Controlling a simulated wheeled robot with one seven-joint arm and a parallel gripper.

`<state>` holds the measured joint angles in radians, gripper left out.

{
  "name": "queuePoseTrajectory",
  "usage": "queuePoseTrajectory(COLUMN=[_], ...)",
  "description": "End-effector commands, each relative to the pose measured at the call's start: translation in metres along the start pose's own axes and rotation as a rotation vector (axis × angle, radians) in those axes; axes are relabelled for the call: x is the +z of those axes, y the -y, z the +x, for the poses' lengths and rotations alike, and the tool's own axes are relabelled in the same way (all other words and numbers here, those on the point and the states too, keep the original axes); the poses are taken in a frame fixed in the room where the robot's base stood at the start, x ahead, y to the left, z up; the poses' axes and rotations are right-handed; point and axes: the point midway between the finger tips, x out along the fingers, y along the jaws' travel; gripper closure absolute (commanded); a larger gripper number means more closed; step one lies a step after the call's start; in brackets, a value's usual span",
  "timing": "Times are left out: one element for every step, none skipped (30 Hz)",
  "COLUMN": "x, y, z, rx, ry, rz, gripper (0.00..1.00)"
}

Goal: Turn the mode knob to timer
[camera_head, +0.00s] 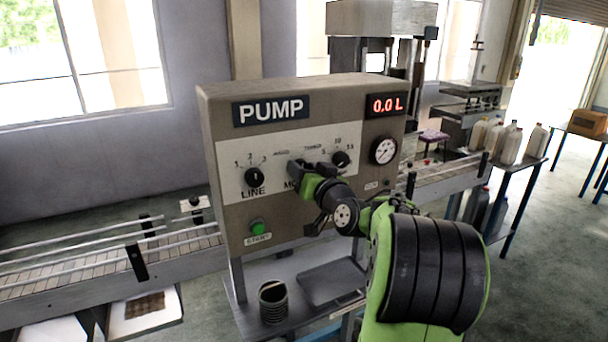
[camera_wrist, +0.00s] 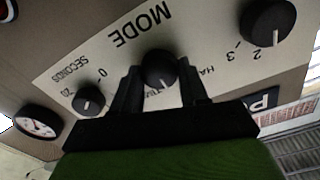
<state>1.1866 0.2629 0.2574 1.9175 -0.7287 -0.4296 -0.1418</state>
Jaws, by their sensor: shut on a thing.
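The knob's white pointer mark faces down in the wrist view, toward my gripper. The position labels beside it are partly hidden by the fingers, so I cannot tell exactly which one it points to. In the head view my gripper (camera_head: 298,170) reaches the panel (camera_head: 222,148) from the front right and covers most of the knob.
The line knob (camera_head: 254,177) is left of my gripper and the seconds knob (camera_head: 341,159) is right. A gauge (camera_head: 383,150), a red display reading 0.0 L (camera_head: 387,105) and a green start button (camera_head: 257,227) share the panel. A dark cylindrical container (camera_head: 273,302) stands below.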

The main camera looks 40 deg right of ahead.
Motion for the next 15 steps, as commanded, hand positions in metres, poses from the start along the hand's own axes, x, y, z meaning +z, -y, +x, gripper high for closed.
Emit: queuePoseTrajectory(x=[0.0005,0.0005,0.0004,0.0005,0.0004,0.0003,0.0002,0.0002,0.0002,0.0001,0.0001,0.0001,0.0000,0.0000,0.0000], y=[0.0006,0.0002,-0.0002,0.0001,-0.0001,-0.0006,-0.0006,-0.0005,-0.0006,-0.0007,-0.0007,-0.0009,-0.0011,-0.0013,-0.0013], z=[0.0003,0.0002,0.0002,0.0003,0.0003,0.0001,0.0002,0.0002,0.0002,0.0002,0.0002,0.0002,0.0001,0.0001,0.0001], rx=[-0.002,-0.001,-0.001,-0.001,-0.001,-0.001,-0.001,-0.001,-0.001,-0.001,-0.001,-0.001,-0.001,-0.001,-0.001], ry=[-0.002,-0.002,-0.002,-0.001,-0.001,-0.001,-0.001,-0.001,-0.001,-0.001,-0.001,-0.001,-0.001,-0.001,-0.001], rz=[0.042,0.070,0.107,0.134,0.161,0.196,0.221,0.246,0.277,0.301,0.323,0.350,0.369,0.388,0.410], gripper=[0.87,0.87,0.87,0.87,0.87,0.87,0.87,0.87,0.87,0.87,0.87,0.87,0.87,0.87,0.87])
